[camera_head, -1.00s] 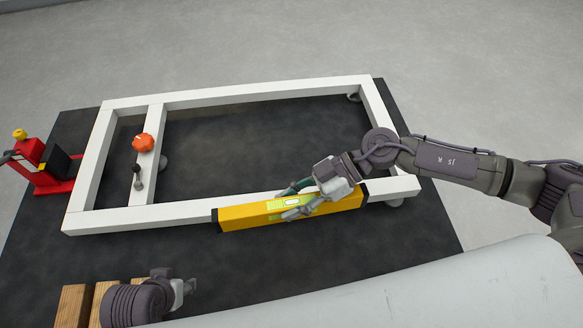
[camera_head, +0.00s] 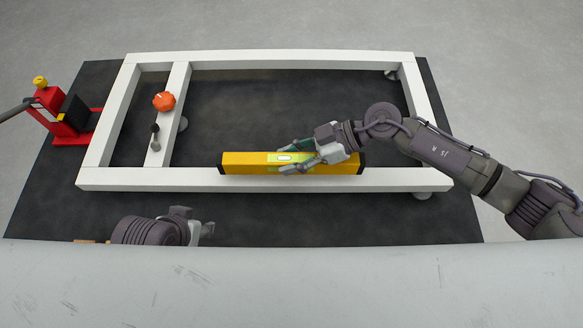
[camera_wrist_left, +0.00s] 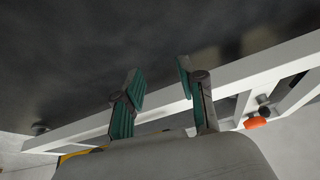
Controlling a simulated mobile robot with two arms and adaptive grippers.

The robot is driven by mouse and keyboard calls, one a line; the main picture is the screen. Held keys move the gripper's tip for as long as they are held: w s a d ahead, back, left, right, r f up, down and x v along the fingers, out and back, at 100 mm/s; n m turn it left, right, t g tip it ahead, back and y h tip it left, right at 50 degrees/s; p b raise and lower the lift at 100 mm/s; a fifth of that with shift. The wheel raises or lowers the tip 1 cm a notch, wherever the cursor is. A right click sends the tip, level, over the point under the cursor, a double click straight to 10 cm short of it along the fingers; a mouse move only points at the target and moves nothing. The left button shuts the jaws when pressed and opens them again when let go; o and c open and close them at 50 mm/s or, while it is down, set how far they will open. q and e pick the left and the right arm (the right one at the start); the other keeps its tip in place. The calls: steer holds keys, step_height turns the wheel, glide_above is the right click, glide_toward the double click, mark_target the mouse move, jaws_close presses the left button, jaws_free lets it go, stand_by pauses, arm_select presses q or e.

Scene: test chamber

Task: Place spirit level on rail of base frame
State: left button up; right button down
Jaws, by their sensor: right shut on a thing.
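The yellow spirit level (camera_head: 245,163) lies lengthwise along the near white rail of the base frame (camera_head: 150,179) in the head view. Its lower edge overlaps the rail's top face; I cannot tell whether it touches. My right gripper (camera_head: 292,157) is shut on the level around its green vial window, and the fingers hide part of it. A yellow piece of it (camera_wrist_left: 75,155) shows in the left wrist view. My left gripper (camera_head: 200,222) is in front of the near rail. In the left wrist view its teal-padded fingers (camera_wrist_left: 158,70) are apart and empty.
A red jack with a yellow knob (camera_head: 62,118) stands left of the frame. An orange knob (camera_head: 164,101) and a dark lever (camera_head: 155,137) are on the crossbar. The dark mat (camera_head: 290,221) is bare inside the frame. My grey body fills the bottom.

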mark_target(227, 163)
steer(key=shift+d+f, duration=0.1)
steer(key=shift+f, duration=0.1)
step_height(227, 163, down, 3)
steer(key=shift+b, duration=0.9)
arm_select(q)
steer(key=w+d+r+t+h, duration=0.1)
steer(key=w+d+r+t, duration=0.1)
steer(key=w, duration=0.6)
steer(key=r+t, duration=0.1)
steer(key=t, duration=0.1)
steer(key=shift+d+r+t, duration=0.35)
steer(key=shift+t, duration=0.05)
steer(key=shift+s, duration=0.1)
arm_select(e)
steer(key=c, duration=1.1)
jaws_free()
steer(key=shift+f, duration=0.2)
steer(key=shift+c, duration=0.2)
steer(key=o, duration=0.4)
arm_select(q)
steer(key=shift+f, duration=0.1)
arm_select(e)
steer(key=shift+r, duration=0.15)
